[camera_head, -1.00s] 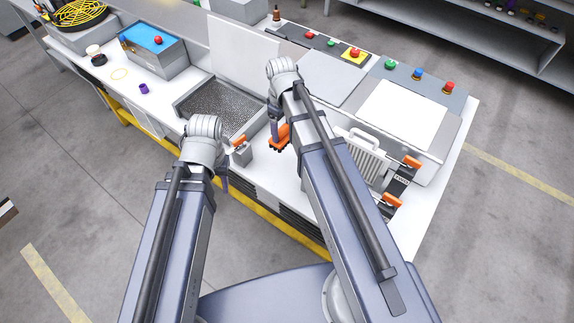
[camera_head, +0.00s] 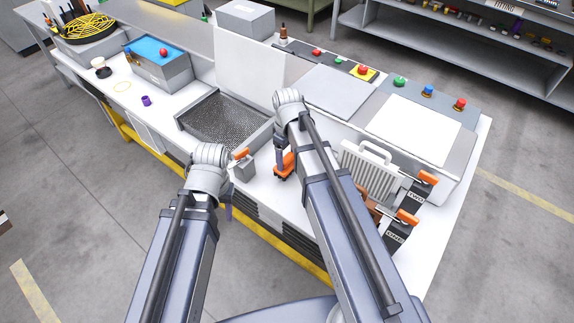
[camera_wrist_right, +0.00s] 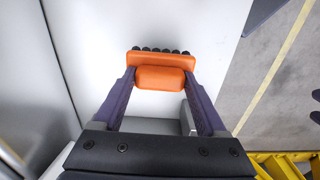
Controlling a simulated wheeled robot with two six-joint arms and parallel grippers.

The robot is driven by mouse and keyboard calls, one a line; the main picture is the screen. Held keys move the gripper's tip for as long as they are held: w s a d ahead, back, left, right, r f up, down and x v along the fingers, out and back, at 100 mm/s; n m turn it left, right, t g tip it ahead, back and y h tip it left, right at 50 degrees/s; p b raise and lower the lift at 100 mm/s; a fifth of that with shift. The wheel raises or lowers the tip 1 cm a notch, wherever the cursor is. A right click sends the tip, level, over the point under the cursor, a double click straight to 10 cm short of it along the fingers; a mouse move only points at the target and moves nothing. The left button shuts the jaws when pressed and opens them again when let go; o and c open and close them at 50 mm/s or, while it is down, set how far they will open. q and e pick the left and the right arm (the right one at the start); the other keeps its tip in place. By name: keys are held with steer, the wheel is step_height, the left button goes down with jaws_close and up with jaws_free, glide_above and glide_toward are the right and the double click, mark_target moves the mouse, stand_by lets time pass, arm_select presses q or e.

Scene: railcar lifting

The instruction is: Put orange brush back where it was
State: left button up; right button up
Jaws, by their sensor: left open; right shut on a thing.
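The orange brush (camera_head: 284,167) is in my right gripper (camera_head: 281,158), over the white worktop (camera_head: 266,194) in front of the dark mesh tray. In the right wrist view the brush (camera_wrist_right: 160,77) lies across between the two fingers of the right gripper (camera_wrist_right: 160,84). Its row of dark bristles points to the top of that view. I cannot tell whether the brush touches the worktop. My left gripper (camera_head: 228,206) is open and empty at the worktop's front edge, partly hidden by its wrist.
A small grey block with an orange handle (camera_head: 243,168) stands left of the brush. The mesh tray (camera_head: 224,119) is behind it. A ribbed grey press (camera_head: 372,172) and orange-handled dark containers (camera_head: 415,196) stand to the right. A purple cup (camera_head: 146,100) is farther left.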

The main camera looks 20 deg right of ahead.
mark_target(287, 157)
steer(key=shift+f+b, duration=0.9)
steer(key=shift+f, duration=0.5)
steer(key=shift+f, duration=0.15)
steer(key=o, duration=1.1)
step_height(287, 157, up, 12)
steer(key=p, duration=1.2)
steer(key=shift+r, duration=0.25)
steer(key=s+a+m, duration=0.1)
steer(key=s+a, duration=0.2)
steer(key=s, duration=0.1)
steer(key=s+a+m, duration=0.1)
steer(key=s+a, duration=0.3)
steer(key=s, duration=0.1)
steer(key=s+a+m+h, duration=0.1)
steer(key=s+a, duration=0.2)
steer(key=s, duration=0.2)
steer(key=shift+s+a+m, duration=0.15)
steer(key=shift+a+m, duration=0.1)
steer(key=shift+m, duration=0.15)
